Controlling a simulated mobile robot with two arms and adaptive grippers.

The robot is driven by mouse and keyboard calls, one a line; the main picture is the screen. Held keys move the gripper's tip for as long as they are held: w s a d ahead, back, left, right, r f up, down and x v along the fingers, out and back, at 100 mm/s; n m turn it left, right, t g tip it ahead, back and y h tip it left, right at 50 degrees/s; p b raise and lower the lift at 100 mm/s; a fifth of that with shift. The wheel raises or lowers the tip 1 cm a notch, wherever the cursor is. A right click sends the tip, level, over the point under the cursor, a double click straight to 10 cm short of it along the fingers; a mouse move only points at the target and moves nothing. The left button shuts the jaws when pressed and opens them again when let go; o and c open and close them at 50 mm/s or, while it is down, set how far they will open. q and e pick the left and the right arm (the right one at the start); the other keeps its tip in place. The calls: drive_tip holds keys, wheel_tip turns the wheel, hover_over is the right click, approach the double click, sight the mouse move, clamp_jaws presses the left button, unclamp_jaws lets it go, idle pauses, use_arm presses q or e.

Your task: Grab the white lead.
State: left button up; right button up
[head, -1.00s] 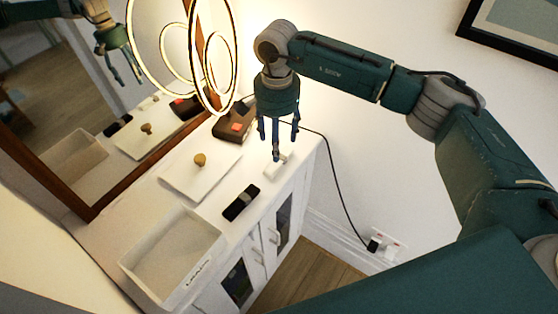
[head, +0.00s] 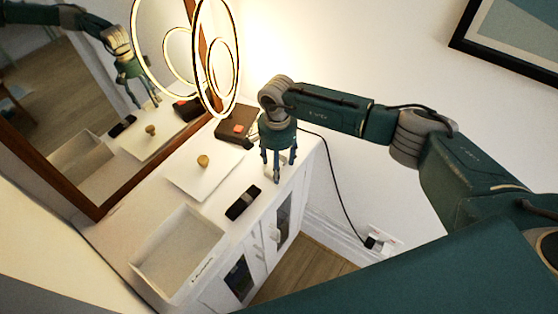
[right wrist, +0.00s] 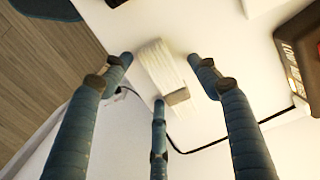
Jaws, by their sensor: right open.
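The white lead (right wrist: 155,62) is a small white coiled bundle with a grey tie or plug end, lying on the white cabinet top (right wrist: 215,25). In the head view it is mostly hidden behind my fingers. My right gripper (right wrist: 160,75) is open, its three fingers spread around the lead in the right wrist view, and nothing is visibly clamped. In the head view the right gripper (head: 277,172) points down at the cabinet's right end. My left gripper is not in view.
A black case (head: 243,202), a white board with a gold knob (head: 203,161), an open white tray (head: 178,252) and a brown box (head: 236,126) stand on the cabinet. A black cable (head: 343,199) runs to a wall socket. A ring lamp and a mirror are behind.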

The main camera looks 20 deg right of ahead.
drive_tip(key=shift+c, duration=0.5)
drive_tip(key=c, duration=1.2)
drive_tip(key=shift+o, duration=0.2)
